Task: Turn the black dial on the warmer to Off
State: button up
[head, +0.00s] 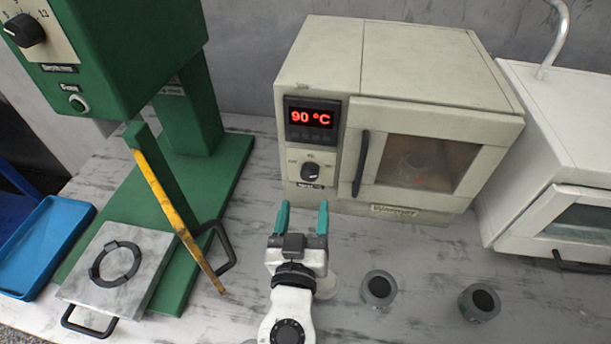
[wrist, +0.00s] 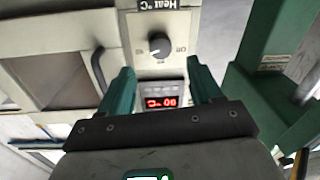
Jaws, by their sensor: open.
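The warmer (head: 335,60) is a beige box with a lit red display (head: 311,118) reading 90 °C. Its round black dial (head: 310,172) sits below the display, left of the door handle. The dial also shows in the wrist view (wrist: 160,45), where the panel appears upside down. The exact direction of its pointer is too small to tell. My gripper (head: 302,218) has teal fingers, spread apart and empty, in front of and below the dial in the head view. In the wrist view the fingertips (wrist: 160,68) flank the display, with the dial beyond them. No contact shows.
The warmer's door is shut, with a dark vertical handle (head: 360,163). A green press (head: 190,120) with a yellow lever (head: 175,210) stands left. Two grey cylinders (head: 378,288) (head: 479,303) stand on the table at right. A white device (head: 560,150) stands far right.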

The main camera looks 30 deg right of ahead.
aim_at(309, 178)
jog(key=p+x, duration=0.1)
jog(key=x, duration=0.6)
jog(key=shift+w+d+r, duration=0.1)
jog(key=shift+w+d, duration=0.15)
jog(key=shift+w, duration=0.05)
jog(key=c, duration=1)
jog(key=shift+c, duration=0.2)
